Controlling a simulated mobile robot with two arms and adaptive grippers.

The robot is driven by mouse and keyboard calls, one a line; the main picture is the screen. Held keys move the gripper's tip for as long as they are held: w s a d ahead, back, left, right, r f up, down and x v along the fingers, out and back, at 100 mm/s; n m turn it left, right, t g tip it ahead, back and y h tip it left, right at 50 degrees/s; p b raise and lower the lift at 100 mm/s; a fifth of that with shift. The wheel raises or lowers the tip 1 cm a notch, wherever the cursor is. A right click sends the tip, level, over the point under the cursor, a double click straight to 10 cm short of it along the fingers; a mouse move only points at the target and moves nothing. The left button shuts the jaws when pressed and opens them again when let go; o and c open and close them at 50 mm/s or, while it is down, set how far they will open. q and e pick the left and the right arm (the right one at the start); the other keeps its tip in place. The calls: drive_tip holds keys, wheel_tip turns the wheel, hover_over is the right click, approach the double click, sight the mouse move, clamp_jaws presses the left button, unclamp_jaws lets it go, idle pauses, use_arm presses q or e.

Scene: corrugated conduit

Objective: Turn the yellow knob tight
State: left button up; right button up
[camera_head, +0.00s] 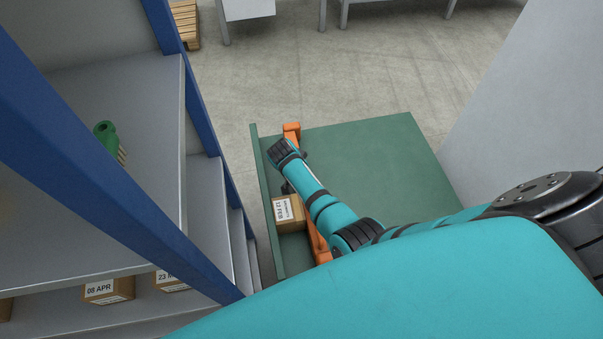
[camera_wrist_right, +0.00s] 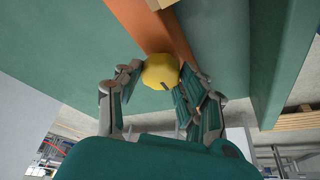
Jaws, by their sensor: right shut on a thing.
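The yellow knob (camera_wrist_right: 160,71) shows in the right wrist view, at the orange bar, with a dark mark on its near side. My right gripper (camera_wrist_right: 161,76) has its fingers on either side of the knob and is shut on it. In the head view my right arm reaches over the green table to the orange bar (camera_head: 291,130), and parts of the gripper (camera_head: 294,171) show beside the forearm. The knob is hidden there behind my arm. My left gripper is in neither view.
A labelled cardboard box (camera_head: 289,213) sits on the green table (camera_head: 385,150), between the orange bar and the raised edge (camera_head: 264,190). A blue-framed shelf (camera_head: 130,200) with a green roll (camera_head: 105,133) and boxes stands close at left.

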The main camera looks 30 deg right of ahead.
drive_tip(key=shift+w, duration=0.1)
idle(0.3)
drive_tip(key=o, duration=1.1)
drive_tip(key=v, duration=0.7)
drive_tip(key=shift+a+r, duration=0.1)
drive_tip(key=shift+r, duration=0.15)
